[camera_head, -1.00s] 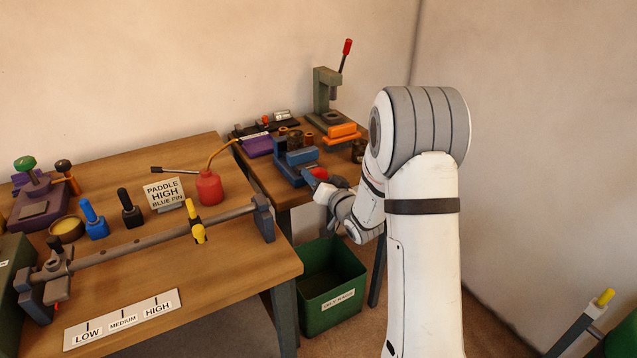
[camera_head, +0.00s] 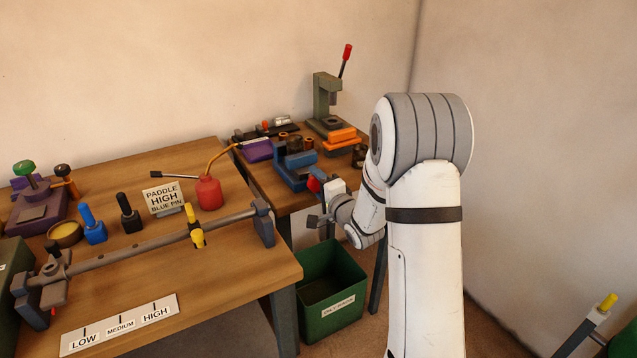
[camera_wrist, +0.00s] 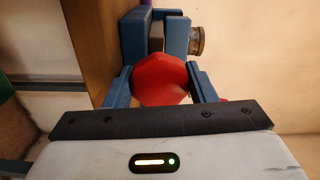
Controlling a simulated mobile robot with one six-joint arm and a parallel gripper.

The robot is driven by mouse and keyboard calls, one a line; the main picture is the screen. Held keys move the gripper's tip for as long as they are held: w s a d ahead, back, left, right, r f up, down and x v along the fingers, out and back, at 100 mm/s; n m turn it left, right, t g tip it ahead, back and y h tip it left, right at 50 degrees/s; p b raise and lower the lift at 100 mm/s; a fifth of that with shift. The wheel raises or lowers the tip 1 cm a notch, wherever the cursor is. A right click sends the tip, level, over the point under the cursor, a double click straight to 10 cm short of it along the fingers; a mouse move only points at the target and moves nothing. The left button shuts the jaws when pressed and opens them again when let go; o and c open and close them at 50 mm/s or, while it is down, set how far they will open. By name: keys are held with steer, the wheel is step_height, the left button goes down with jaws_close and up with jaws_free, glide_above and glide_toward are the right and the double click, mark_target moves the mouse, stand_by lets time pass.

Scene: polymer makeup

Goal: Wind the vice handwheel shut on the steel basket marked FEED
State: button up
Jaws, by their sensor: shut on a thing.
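The blue vice (camera_head: 288,178) stands on the far bench, and its red handwheel (camera_head: 314,184) faces my arm. In the wrist view the red handwheel (camera_wrist: 160,82) sits between the two blue fingers of my gripper (camera_wrist: 160,76), which is shut on it. Beyond it are the blue vice jaws (camera_wrist: 133,38) with a dark grey piece between them. A brass-coloured cylinder (camera_wrist: 197,40) shows just right of the right jaw. A dark round basket (camera_head: 294,143) shows at the vice in the head view. No FEED mark is readable, so I cannot tell which basket is which.
A green press (camera_head: 326,100) with a red-tipped lever and an orange block (camera_head: 342,143) stand behind the vice. A purple box (camera_head: 257,151) lies to its left. A green bin (camera_head: 333,318) stands below my gripper. A red oil can (camera_head: 208,190) stands on the near bench.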

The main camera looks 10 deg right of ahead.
steer(key=shift+m, duration=1.5)
steer(key=o, duration=1)
steer(key=shift+f, duration=0.1)
steer(key=shift+c, duration=0.2)
